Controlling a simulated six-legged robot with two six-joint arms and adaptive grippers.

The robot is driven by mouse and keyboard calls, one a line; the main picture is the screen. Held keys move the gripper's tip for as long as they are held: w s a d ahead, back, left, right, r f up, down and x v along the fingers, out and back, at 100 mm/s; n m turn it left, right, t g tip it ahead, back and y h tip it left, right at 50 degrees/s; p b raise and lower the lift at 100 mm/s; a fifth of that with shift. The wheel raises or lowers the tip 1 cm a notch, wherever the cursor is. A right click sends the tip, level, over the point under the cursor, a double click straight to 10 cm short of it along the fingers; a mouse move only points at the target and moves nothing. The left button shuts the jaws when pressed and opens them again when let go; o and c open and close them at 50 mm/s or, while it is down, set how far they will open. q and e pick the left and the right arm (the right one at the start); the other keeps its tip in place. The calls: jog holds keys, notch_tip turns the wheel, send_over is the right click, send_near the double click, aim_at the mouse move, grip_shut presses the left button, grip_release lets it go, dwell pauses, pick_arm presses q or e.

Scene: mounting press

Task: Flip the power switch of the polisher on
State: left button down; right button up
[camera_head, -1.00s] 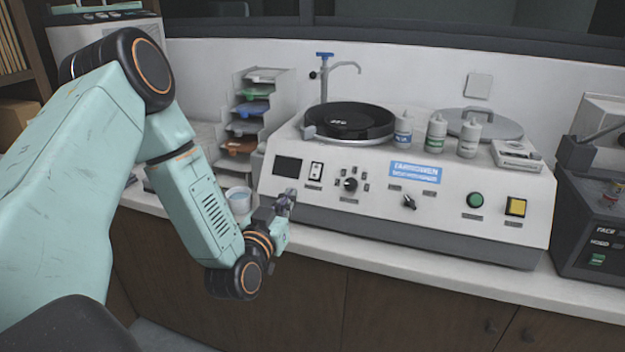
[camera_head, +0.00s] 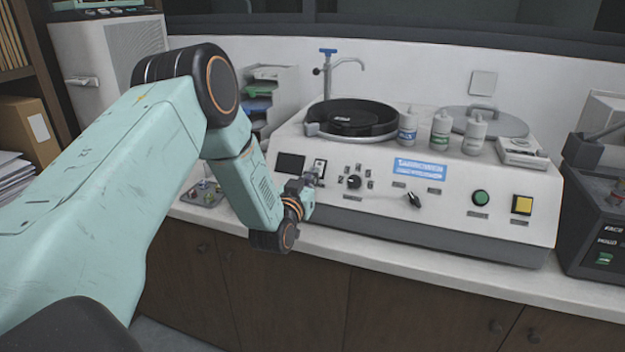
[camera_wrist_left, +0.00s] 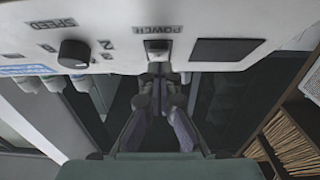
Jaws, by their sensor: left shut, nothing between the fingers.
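The polisher (camera_head: 440,205) is a wide white machine with a sloped front panel and a black disc on top. Its power switch (camera_head: 319,166) is a small rocker in a light plate, right of the dark display. In the left wrist view the switch (camera_wrist_left: 158,45) sits by the POWER label, with the picture upside down. My left gripper (camera_head: 310,178) is shut and empty, with its tips right at the lower part of the switch. The tips also show in the left wrist view (camera_wrist_left: 157,76), in line with the switch. I cannot tell whether they touch it. My right gripper is out of view.
The speed knob (camera_head: 354,182) is close to the right of the switch, and the dark display (camera_head: 290,163) is to its left. A small tray (camera_head: 205,194) with items lies left of my arm. A dark machine (camera_head: 600,225) stands at the right.

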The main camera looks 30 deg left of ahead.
pick_arm(q)
jog(key=shift+w+d+f, duration=0.1)
jog(key=shift+w+f, duration=0.1)
jog(key=shift+w, duration=0.05)
jog(key=shift+w+f, duration=0.15)
jog(key=shift+w+f+b, duration=0.1)
jog(key=shift+f+b, duration=0.2)
jog(key=shift+b, duration=0.2)
jog(key=shift+r, duration=0.15)
